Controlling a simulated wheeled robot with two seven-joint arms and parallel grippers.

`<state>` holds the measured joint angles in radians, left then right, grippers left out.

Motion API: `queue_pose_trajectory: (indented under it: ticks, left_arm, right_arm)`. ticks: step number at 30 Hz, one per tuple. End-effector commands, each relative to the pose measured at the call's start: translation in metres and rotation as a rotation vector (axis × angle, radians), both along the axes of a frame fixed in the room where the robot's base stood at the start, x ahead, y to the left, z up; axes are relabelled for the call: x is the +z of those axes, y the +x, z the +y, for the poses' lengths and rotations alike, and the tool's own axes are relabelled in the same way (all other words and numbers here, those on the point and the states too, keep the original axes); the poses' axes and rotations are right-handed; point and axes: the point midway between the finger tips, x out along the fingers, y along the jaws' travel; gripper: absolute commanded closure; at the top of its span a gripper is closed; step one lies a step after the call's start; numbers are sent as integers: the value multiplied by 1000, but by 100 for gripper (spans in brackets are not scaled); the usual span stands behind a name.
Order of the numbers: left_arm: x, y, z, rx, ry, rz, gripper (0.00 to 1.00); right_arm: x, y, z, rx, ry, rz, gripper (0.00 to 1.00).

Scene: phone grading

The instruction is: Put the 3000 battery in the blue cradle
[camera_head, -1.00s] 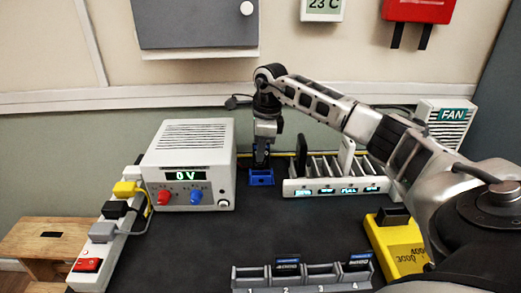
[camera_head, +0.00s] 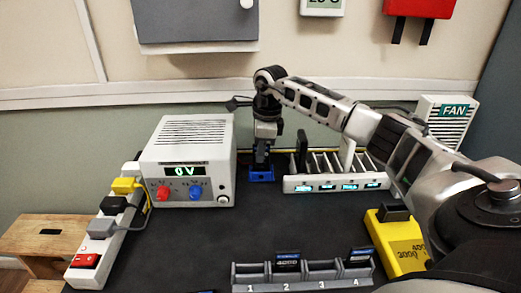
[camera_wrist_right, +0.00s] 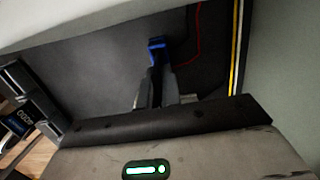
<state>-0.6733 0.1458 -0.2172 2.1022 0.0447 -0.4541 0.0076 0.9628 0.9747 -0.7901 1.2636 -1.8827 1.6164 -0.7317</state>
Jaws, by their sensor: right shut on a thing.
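The blue cradle (camera_head: 262,174) sits on the dark bench between the power supply and the white slotted rack. My right gripper (camera_head: 261,160) points straight down directly over it, shut on a slim dark battery that is mostly hidden by the fingers; its label cannot be read. In the right wrist view, the closed fingers (camera_wrist_right: 155,88) reach toward a blue part (camera_wrist_right: 157,43) beyond them. I cannot tell whether the battery touches the cradle floor. My left gripper is not in view.
A grey numbered holder (camera_head: 301,285) in front has batteries in slots 2 (camera_head: 287,260) and 4 (camera_head: 361,255). A power supply (camera_head: 188,165) reading 0 V stands left, the white rack (camera_head: 334,185) right. Mid-bench is clear.

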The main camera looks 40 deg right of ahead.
Motion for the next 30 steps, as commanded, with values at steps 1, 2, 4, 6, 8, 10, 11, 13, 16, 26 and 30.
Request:
queue_pose_trajectory:
  ticks: [1,2,4,6,8,10,11,13,16,26,30]
  left_arm:
    - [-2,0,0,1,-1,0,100]
    - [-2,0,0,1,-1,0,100]
    - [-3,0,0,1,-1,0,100]
    - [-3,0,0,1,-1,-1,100]
    - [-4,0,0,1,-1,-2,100]
    - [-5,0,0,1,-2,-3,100]
    - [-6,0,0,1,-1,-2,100]
    - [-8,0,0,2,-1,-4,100]
    - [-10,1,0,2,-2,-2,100]
    - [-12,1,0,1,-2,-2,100]
    - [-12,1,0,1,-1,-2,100]
  right_arm:
    - [-3,0,0,0,1,1,100]
    - [-4,0,0,0,1,1,100]
    - [-6,0,0,0,1,1,100]
    - [-8,0,0,0,0,0,100]
    - [-10,0,0,0,0,0,100]
    - [-12,0,0,0,0,0,100]
    - [-13,0,0,0,1,-1,100]
    - [-15,0,0,0,1,-1,100]
    - [-18,0,0,1,1,-1,100]
    - [-23,0,0,1,0,0,100]
    - [-23,0,0,1,0,0,100]
